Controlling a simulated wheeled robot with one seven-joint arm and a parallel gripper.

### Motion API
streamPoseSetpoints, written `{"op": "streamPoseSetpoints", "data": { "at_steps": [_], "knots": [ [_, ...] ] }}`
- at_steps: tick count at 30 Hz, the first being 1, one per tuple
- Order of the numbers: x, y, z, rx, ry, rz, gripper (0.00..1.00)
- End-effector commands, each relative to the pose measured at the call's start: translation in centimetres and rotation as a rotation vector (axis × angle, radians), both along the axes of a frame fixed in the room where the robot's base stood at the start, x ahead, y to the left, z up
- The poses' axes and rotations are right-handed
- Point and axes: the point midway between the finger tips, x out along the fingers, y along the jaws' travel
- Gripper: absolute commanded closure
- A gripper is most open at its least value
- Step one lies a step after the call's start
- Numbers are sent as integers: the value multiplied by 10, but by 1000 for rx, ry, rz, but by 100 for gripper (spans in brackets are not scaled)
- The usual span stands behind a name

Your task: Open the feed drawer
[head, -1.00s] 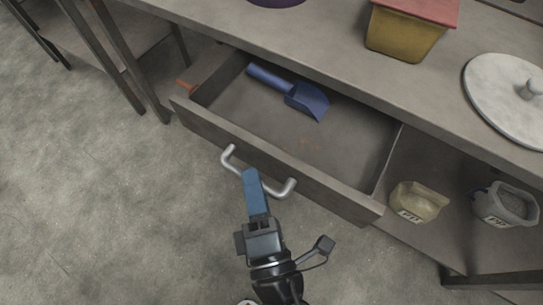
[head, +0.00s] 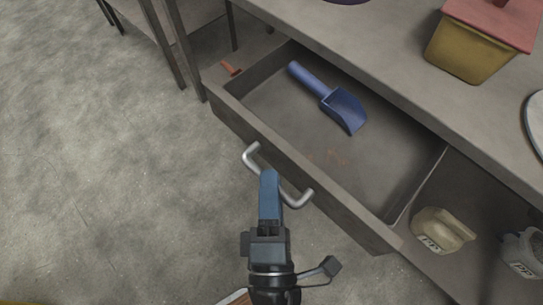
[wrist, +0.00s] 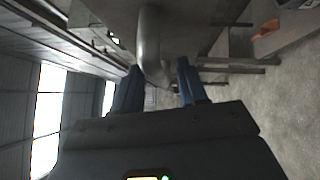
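The feed drawer (head: 300,172) is pulled out from under the counter, showing its bare inside and a blue scoop (head: 332,100). Its bent metal handle (head: 297,200) is on the front. My gripper (head: 269,176) is at the handle, its blue fingers overlapping the bar in the head view. In the wrist view the handle (wrist: 149,45) lies between my two fingers (wrist: 158,88), nearer the left one. A gap shows between the handle and the right finger, so the fingers stand apart.
A yellow box with a red lid (head: 474,50) stands on the counter (head: 390,70). A tan jug (head: 441,230) and a grey container (head: 522,250) are on the shelf below. An orange object (head: 231,68) lies beyond the drawer's left side. The floor (head: 90,170) at left is clear.

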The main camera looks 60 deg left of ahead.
Motion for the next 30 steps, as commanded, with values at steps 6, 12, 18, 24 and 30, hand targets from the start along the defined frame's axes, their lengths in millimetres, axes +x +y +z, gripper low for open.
{"op": "streamPoseSetpoints", "data": {
  "at_steps": [6,12,18,24,30],
  "knots": [
    [-2,-2,0,1,0,1,58],
    [-14,-23,-5,-1,3,0,58],
    [-30,-50,-9,-1,2,-1,58],
    [-39,-64,-11,1,1,0,58],
    [-40,-66,-10,1,-1,0,58]
  ]
}}
